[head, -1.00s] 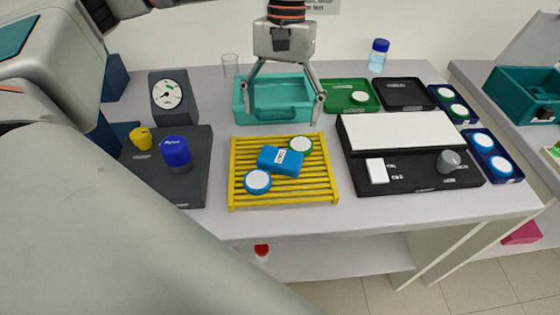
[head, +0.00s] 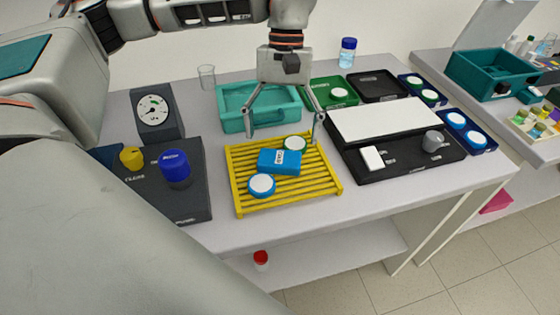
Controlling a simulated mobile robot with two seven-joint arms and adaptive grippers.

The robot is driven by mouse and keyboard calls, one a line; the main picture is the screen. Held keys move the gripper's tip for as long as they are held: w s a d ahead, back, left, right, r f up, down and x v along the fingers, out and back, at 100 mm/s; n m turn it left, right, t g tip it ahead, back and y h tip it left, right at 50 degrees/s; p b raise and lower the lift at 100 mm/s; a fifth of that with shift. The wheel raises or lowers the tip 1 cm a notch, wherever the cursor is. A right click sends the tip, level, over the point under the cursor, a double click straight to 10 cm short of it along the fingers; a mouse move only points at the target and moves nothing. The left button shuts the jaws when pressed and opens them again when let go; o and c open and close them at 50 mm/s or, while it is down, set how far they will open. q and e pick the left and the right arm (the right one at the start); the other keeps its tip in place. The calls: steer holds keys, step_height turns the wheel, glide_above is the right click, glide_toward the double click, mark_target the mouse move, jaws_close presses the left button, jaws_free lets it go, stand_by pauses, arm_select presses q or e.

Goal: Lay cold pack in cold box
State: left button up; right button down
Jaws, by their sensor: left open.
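A blue block with a white label, which looks like the cold pack (head: 279,168), lies on the slatted yellow rack (head: 239,197). It sits between two round white-topped pieces. My left gripper (head: 285,133) is open and empty, pointing down, with its fingers spread above the rack's back part. The pack lies just in front of and between the fingertips in the picture, apart from them. A teal box with its lid raised, which looks like the cold box (head: 478,84), stands on the side table at the far right. My right gripper is not in view.
An open teal tray (head: 230,123) stands behind the rack. A dark stand with a blue knob (head: 175,167) is left, and a black-and-white rig (head: 385,121) is right. A gap separates the two tables. Small bottles and vials stand around the teal box.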

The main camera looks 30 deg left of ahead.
mark_target(280, 157)
arm_select(q)
steer(key=x, duration=0.5)
steer(key=shift+a, duration=0.15)
steer(key=shift+c, duration=0.3)
steer(key=c, duration=1.4)
steer(key=shift+o, duration=0.2)
